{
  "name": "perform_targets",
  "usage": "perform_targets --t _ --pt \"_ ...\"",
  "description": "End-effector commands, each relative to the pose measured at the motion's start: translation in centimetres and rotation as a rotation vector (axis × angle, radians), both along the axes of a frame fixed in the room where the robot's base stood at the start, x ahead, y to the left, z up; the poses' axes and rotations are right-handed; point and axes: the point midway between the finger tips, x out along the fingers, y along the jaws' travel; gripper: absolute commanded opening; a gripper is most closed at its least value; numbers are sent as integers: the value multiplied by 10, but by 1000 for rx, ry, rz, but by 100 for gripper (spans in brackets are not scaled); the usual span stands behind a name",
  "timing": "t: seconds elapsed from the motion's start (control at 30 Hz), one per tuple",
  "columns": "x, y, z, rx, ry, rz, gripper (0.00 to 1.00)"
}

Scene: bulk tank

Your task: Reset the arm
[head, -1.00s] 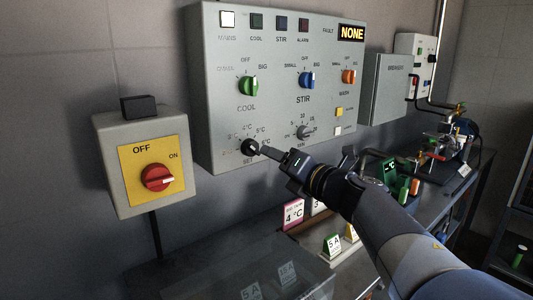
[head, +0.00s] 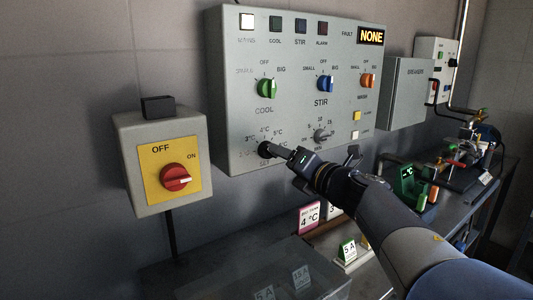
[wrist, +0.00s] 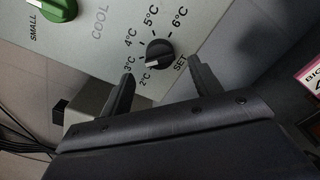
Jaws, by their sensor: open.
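My gripper (head: 272,149) is in front of the lower left of the grey control panel (head: 235,110), by the black SET temperature knob (head: 265,149). In the wrist view the gripper (wrist: 160,82) is open, with a finger on each side below the SET knob (wrist: 159,53). The knob stands beyond the fingertips and nothing is between the fingers. The knob's white mark points to the lower left, near the 2 °C to 3 °C end of its scale. My arm reaches in from the lower right.
A red rotary switch (head: 176,178) on a yellow plate is at the left. The panel carries a green COOL knob (head: 266,87), a blue STIR knob (head: 325,83) and an orange WASH knob (head: 368,80). A grey breaker box (head: 405,95) and pump equipment are at the right. Cards stand below.

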Motion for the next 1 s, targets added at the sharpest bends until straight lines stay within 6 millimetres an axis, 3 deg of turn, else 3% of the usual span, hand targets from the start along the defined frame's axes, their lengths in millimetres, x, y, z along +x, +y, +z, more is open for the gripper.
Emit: perform_targets --t 0.2,0.4,0.8,1.0 --pt "30 21 -1 0 0 1 60" --pt "44 30 0 2 -1 0 60" --pt "44 30 0 10 6 -1 60" --pt "33 22 1 0 -2 -1 60"
